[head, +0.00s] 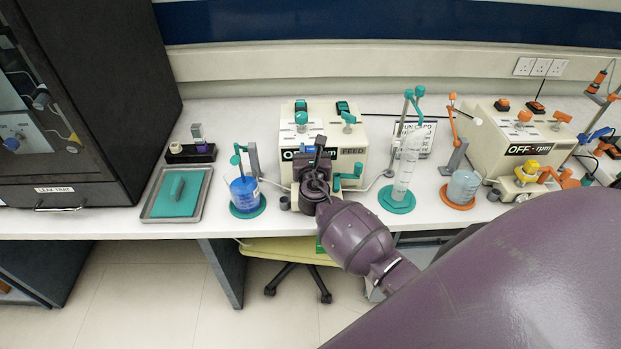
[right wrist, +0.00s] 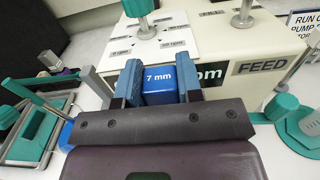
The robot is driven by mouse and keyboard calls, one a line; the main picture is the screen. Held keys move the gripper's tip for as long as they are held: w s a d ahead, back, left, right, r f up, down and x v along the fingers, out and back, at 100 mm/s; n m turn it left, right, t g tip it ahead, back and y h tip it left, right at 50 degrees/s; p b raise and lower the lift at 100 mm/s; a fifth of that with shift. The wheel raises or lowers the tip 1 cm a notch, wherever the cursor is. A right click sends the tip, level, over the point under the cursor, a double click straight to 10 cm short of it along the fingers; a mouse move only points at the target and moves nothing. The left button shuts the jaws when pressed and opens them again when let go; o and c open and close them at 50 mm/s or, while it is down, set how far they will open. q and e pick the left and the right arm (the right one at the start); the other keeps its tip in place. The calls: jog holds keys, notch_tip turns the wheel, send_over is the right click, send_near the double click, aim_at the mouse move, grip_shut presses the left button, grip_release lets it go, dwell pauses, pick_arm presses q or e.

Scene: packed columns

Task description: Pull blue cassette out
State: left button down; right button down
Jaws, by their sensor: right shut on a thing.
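The blue cassette (right wrist: 159,84), marked "7 mm", sits at the front of the left cream pump (head: 345,133) labelled FEED. My right gripper (right wrist: 160,72) is shut on it, one finger on each side, in the right wrist view. In the head view my right gripper (head: 312,160) reaches the pump front from below and hides the cassette. The cassette's back end and how far it sits in the pump cannot be seen. My left gripper is not in view.
A beaker of blue liquid (head: 245,193) stands left of my gripper and a measuring cylinder (head: 406,165) right of it, both close. A metal tray (head: 147,207) with a teal piece lies further left. A second pump (head: 500,135), marked OFF, stands at the right.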

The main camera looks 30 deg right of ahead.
jog(key=shift+r, duration=1.5)
